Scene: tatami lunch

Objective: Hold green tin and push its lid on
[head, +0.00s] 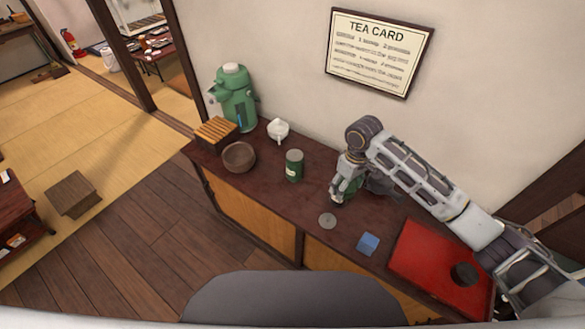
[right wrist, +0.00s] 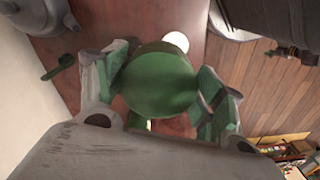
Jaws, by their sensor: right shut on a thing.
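My right gripper (head: 343,190) reaches down to the counter from the right. In the right wrist view the two fingers (right wrist: 160,92) are closed around the sides of a round green tin (right wrist: 160,78). In the head view the fingers hide most of this tin; a little green (head: 349,190) shows between them. A flat grey disc like a lid (head: 327,220) lies on the counter in front of the gripper. My left gripper is not in view.
On the dark red counter (head: 270,190) stand a green flask (head: 236,98), slatted wooden block (head: 216,131), brown bowl (head: 239,157) and small white pot (head: 278,130).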

